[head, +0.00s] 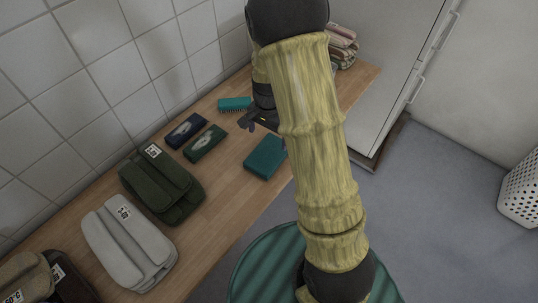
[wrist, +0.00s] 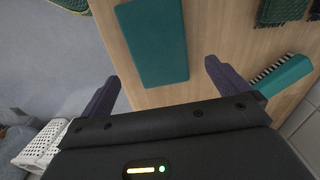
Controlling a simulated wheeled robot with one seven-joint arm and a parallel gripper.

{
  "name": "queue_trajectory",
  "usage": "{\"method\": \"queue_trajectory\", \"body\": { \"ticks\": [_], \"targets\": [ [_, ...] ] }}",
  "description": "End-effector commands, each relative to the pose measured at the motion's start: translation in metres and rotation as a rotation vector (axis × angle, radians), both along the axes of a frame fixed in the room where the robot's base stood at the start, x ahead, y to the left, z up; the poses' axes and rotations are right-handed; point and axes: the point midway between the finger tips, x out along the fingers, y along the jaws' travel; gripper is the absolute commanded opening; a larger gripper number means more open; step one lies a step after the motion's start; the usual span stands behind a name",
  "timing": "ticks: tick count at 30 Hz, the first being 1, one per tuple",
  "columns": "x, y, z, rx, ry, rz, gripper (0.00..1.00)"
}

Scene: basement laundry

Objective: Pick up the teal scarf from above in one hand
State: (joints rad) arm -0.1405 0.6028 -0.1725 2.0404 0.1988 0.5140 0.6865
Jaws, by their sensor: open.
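A flat teal rectangle (head: 266,157), which looks like the folded scarf, lies on the wooden counter near its front edge. In the wrist view the teal piece (wrist: 150,42) lies beyond the fingertips, roughly in line with the gap between them. My gripper (head: 258,121) is above the counter, partly hidden by my arm. Its fingers are apart with nothing between them in the wrist view (wrist: 161,74). A second teal item (head: 235,103) with a dark-and-white striped edge lies nearer the wall; it also shows right of the fingers (wrist: 284,76).
The counter (head: 225,205) also bears navy (head: 186,130) and dark green (head: 205,142) folded pieces, a green bundle (head: 163,188), a grey bundle (head: 128,243) and a striped stack (head: 343,45). A tiled wall bounds the back. A white basket (head: 521,190) stands right.

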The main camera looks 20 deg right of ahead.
Motion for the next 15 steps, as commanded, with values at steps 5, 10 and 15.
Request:
{"method": "queue_trajectory", "body": {
  "ticks": [5,10,15],
  "targets": [
    [-0.001,0.0,-0.03,0.0,0.004,-0.001,1.0],
    [0.0,0.0,-0.038,0.0,0.0,0.0,1.0],
    [0.0,0.0,-0.038,0.001,-0.001,0.001,1.0]
  ]
}}
